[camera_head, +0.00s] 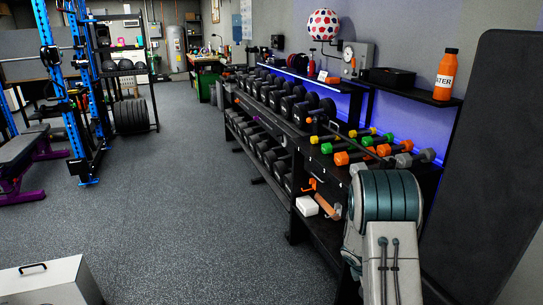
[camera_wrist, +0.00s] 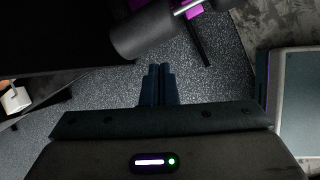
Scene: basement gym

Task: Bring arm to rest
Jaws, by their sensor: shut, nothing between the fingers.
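My gripper (camera_wrist: 158,82) shows in the wrist view with its two dark fingers together and nothing between them. The speckled grey floor lies beyond the fingertips. In the head view my grey and teal arm (camera_head: 388,235) stands at the lower right, in front of the dumbbell rack (camera_head: 297,222). I cannot make out my gripper in the head view.
Coloured dumbbells (camera_head: 372,147) lie on the rack top. A wall shelf holds an orange bottle (camera_head: 446,74). A dark panel (camera_head: 485,165) stands at the right. A dark cylinder (camera_wrist: 143,37) is beyond my fingers. The floor (camera_head: 170,205) left of the rack is clear.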

